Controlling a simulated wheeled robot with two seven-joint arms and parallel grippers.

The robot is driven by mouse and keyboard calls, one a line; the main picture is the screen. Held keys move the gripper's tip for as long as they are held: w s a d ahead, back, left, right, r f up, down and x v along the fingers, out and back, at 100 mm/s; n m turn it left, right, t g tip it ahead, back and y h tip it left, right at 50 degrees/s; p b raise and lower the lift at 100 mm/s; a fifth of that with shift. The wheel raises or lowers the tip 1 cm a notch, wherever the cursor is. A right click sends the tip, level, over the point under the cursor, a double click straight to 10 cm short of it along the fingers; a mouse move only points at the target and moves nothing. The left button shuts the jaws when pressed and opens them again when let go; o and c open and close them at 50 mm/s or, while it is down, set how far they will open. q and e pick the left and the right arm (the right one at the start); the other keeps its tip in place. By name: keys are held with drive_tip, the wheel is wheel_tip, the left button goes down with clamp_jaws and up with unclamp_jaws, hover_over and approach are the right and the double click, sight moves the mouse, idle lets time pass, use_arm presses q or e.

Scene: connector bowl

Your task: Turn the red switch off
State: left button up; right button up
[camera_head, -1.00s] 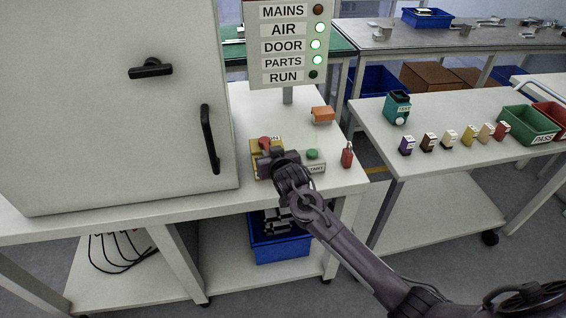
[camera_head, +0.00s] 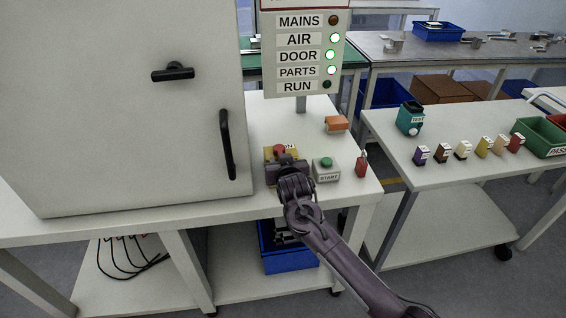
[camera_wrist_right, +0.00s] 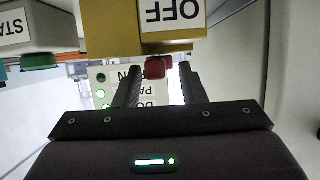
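The red switch (camera_head: 280,149) is on a yellow box (camera_head: 269,153) on the white bench, with part of an "ON" label visible. My right gripper (camera_head: 284,166) is in front of the box and hides much of it. In the right wrist view, the red switch (camera_wrist_right: 156,67) lies between the two finger lines of my right gripper (camera_wrist_right: 160,72), with gaps on both sides. The fingers are apart. The yellow box (camera_wrist_right: 115,28) there bears an "OFF" label (camera_wrist_right: 172,12), upside down. My left gripper is not seen.
A green START button box (camera_head: 327,168) and a red padlock-like item (camera_head: 361,165) stand to the right. A grey cabinet (camera_head: 130,110) is close on the left. The sign panel (camera_head: 305,50) has AIR, DOOR and PARTS lit green; MAINS and RUN are dark.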

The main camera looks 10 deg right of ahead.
drive_tip(key=v, duration=0.8)
drive_tip(key=shift+w, duration=0.1)
idle(0.5)
